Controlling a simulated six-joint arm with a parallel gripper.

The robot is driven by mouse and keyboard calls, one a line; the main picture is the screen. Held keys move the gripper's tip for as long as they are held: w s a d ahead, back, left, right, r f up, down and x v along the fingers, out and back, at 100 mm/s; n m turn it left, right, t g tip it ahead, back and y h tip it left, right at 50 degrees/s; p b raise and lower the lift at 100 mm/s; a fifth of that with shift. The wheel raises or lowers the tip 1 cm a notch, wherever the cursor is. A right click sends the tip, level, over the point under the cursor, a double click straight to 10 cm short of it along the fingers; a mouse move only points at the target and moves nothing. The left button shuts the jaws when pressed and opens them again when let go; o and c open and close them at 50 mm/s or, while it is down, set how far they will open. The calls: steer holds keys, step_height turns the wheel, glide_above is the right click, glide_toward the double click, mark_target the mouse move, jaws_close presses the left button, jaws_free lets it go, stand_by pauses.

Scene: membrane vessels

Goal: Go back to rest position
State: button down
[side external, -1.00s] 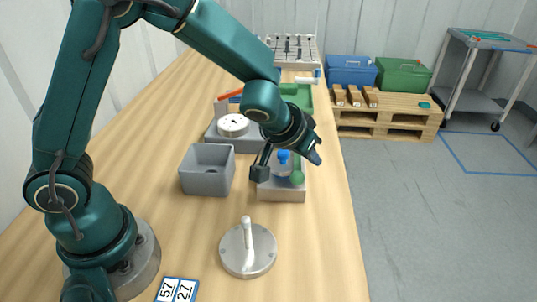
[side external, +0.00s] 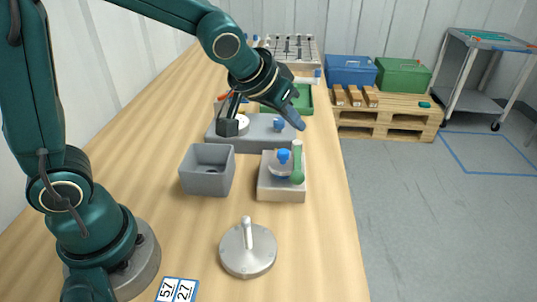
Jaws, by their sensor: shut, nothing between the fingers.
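My gripper (side external: 228,127) hangs at the end of my arm, above the grey block with the white round dial, in the middle of the bench. Its dark fingers are shut with nothing between them. The arm hides part of the grey block (side external: 222,143) and most of the white dial (side external: 243,124).
An open grey bin (side external: 207,180) stands left of the pale block. A round metal plate with an upright handle (side external: 248,250) and a number card (side external: 177,291) lie nearer. A green tray (side external: 302,100) and a rack (side external: 291,50) stand farther back. The bench's right front is clear.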

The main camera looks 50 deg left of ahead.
step_height(320, 180, up, 5)
steer(key=s+a+t, duration=0.1)
steer(key=s, duration=0.1)
steer(key=s+f+g, duration=0.1)
steer(key=s+f, duration=0.1)
steer(key=s, duration=0.6)
steer(key=s+f+g, duration=0.2)
steer(key=s, duration=0.7)
steer(key=shift+s+a+m, duration=0.15)
steer(key=shift+a+m, duration=0.05)
steer(key=shift+m, duration=0.1)
